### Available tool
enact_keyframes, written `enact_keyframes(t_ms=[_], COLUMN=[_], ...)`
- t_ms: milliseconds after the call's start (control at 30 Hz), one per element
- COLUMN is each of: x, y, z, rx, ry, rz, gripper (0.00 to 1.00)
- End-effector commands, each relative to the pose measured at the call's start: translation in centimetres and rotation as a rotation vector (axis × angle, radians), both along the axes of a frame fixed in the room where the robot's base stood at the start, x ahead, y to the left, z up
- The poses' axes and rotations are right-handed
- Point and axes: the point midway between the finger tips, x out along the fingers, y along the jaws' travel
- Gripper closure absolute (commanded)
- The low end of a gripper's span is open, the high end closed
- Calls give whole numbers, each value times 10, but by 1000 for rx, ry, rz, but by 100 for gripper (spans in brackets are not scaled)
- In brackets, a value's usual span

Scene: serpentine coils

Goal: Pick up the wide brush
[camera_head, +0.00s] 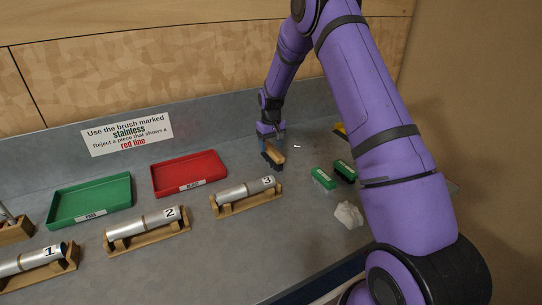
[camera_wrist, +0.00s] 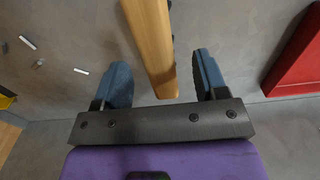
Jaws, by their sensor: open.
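A brush with a pale wooden handle and a dark side (camera_head: 274,156) lies on the grey bench below my gripper (camera_head: 271,135). In the wrist view its long wooden body (camera_wrist: 150,42) runs from the top edge down to between my blue fingers (camera_wrist: 162,65). The fingers are spread, with a gap on each side of the wood, so my gripper is open and empty. Dark bristles show only as a thin strip along the right side of the wood. I cannot read any marking on it.
Two green blocks (camera_head: 323,178) and a crumpled white cloth (camera_head: 348,214) lie right of the brush. A numbered tube on a wooden cradle (camera_head: 246,203) stands to its left. Red (camera_head: 191,189) and green (camera_head: 70,215) trays are further left. Small metal bits (camera_wrist: 81,71) lie nearby.

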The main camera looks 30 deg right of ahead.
Motion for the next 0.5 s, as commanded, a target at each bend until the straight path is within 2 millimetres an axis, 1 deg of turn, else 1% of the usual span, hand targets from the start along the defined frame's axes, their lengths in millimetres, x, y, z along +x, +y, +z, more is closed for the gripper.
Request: enact_keyframes(t_ms=[167, 400, 500], x=[-2, -3, -3], y=[-1, -1, -2], z=[-14, -46, -52], rx=[0, 0, 0], ry=[3, 1, 0], rz=[0, 0, 0], gripper=[34, 34, 34])
